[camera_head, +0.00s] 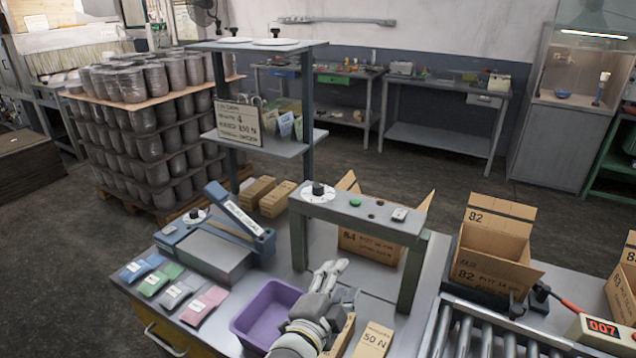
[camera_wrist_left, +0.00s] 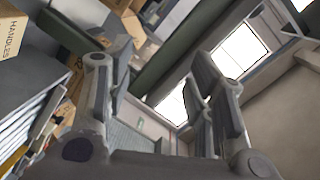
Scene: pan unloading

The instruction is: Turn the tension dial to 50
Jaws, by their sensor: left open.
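A round white dial with a black knob (camera_head: 318,191) sits on the left end of the grey gantry top (camera_head: 365,211). A second white dial with a black knob (camera_head: 194,214) is on the blue-grey device at the left. The scale marks are too small to read, and I cannot tell which is the tension dial. My left gripper (camera_head: 330,272) is below and in front of the gantry, beside the purple bin, apart from both dials. In the left wrist view its fingers (camera_wrist_left: 155,75) are spread with nothing between them. My right gripper is not in view.
A purple bin (camera_head: 263,316) and coloured packets (camera_head: 174,289) lie on the bench. A green button (camera_head: 355,203) is beside the gantry dial. A carton marked 50 N (camera_head: 373,341) stands at the front. Rollers (camera_head: 480,336) are at right.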

